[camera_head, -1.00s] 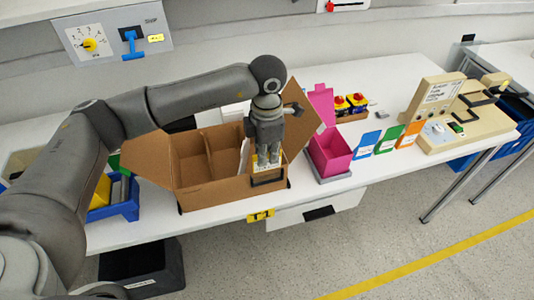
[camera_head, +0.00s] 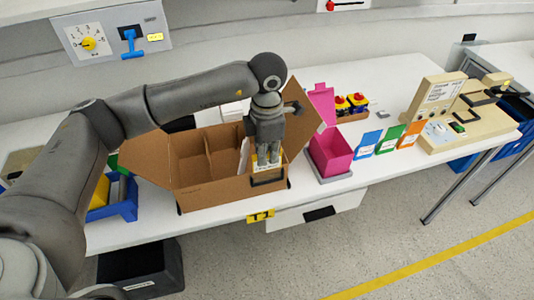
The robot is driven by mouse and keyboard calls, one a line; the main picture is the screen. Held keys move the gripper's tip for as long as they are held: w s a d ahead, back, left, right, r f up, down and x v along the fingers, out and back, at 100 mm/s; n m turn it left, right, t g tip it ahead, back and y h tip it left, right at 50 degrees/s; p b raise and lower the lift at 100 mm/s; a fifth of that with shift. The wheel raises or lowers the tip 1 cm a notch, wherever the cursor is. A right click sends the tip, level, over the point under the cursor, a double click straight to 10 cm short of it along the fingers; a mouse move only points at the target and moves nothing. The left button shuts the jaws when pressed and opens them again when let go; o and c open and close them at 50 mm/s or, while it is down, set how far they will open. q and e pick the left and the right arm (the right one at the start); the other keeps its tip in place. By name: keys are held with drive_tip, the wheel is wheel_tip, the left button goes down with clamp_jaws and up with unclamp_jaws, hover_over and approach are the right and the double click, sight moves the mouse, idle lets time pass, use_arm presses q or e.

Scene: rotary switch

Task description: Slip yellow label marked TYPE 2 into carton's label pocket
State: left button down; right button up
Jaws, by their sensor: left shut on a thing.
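The open brown carton (camera_head: 215,192) stands on the white table, its flaps spread and dividers inside. A black-framed label pocket (camera_head: 268,181) is on its front face at the right. My left gripper (camera_head: 267,161) points down at the carton's front right, shut on a pale yellow label (camera_head: 264,171). The label is at the pocket; its print is too small to read, and I cannot tell how deep it sits in the frame. My right gripper is not in view.
A pink open box (camera_head: 330,152) stands right of the carton, with blue, green and orange cards (camera_head: 388,140) beyond it. A blue bin (camera_head: 122,200) is at the left. A yellow tag (camera_head: 260,216) is on the table's front edge.

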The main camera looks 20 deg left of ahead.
sight(267, 170)
use_arm(q)
drive_tip(key=shift+f, duration=0.15)
drive_tip(key=shift+f+b, duration=0.35)
drive_tip(key=shift+b, duration=0.1)
drive_tip(key=shift+f+b, duration=1.35)
drive_tip(key=shift+f, duration=0.2)
drive_tip(key=c, duration=1.5)
unclamp_jaws()
drive_tip(key=shift+c, duration=0.2)
wheel_tip(267, 170, up, 12)
drive_tip(key=shift+r, duration=0.1)
